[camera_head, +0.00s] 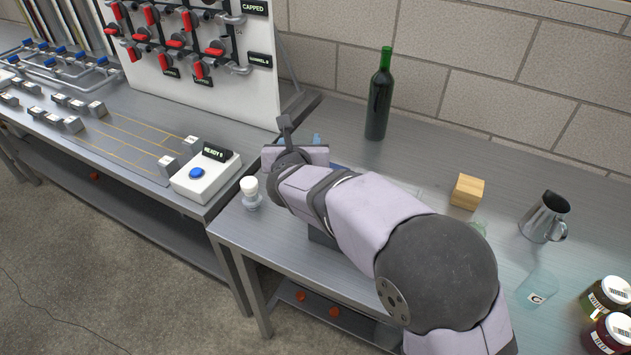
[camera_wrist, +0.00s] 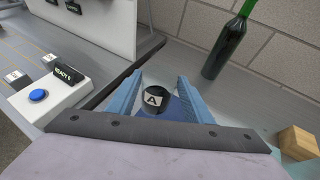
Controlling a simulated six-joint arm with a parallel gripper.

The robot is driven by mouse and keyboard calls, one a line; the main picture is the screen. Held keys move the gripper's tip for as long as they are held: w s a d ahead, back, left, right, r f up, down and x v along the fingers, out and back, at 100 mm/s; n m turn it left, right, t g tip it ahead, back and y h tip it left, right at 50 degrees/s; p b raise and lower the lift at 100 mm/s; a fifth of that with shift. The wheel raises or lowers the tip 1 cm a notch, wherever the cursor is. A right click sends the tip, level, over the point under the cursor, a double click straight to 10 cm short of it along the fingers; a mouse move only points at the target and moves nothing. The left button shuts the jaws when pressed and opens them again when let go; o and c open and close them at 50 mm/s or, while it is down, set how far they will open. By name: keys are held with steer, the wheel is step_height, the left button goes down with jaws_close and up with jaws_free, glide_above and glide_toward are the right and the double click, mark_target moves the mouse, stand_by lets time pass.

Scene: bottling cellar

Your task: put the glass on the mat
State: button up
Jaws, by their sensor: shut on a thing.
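My gripper (camera_wrist: 160,80) has its two blue fingers on either side of a dark round thing marked A (camera_wrist: 155,98) and is shut on it. I cannot tell whether this thing is the glass. In the head view, my arm hides most of the gripper (camera_head: 315,139) and the held thing. A dark blue mat (camera_head: 321,236) shows in part beside and under my arm. Blue also shows below the held thing in the wrist view; the gap between them cannot be judged. A clear glass marked C (camera_head: 537,289) stands at the right of the bench.
A green bottle (camera_head: 379,100) stands near the wall. A wooden block (camera_head: 467,191), metal jug (camera_head: 545,217) and jars (camera_head: 606,297) are to the right. Another clear item (camera_head: 479,227) is partly hidden by my arm. A white-topped bottle (camera_head: 251,193) stands near the bench's left edge.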

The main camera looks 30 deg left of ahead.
steer(key=shift+w+d+m+h, duration=1)
steer(key=shift+d+h, duration=0.3)
steer(key=shift+d, duration=0.8)
steer(key=shift+t, duration=0.4)
steer(key=shift+s+f, duration=0.1)
steer(key=shift+f, duration=4.55)
steer(key=shift+f, duration=0.2)
steer(key=o, duration=1.5)
steer(key=shift+c, duration=0.2)
steer(key=shift+r, duration=0.1)
steer(key=shift+r+p, duration=0.15)
steer(key=shift+p, duration=0.2)
steer(key=shift+s+b, duration=0.3)
steer(key=b+v, duration=0.2)
steer(key=v, duration=0.9)
steer(key=shift+d+b, duration=0.2)
steer(key=shift+b, duration=0.15)
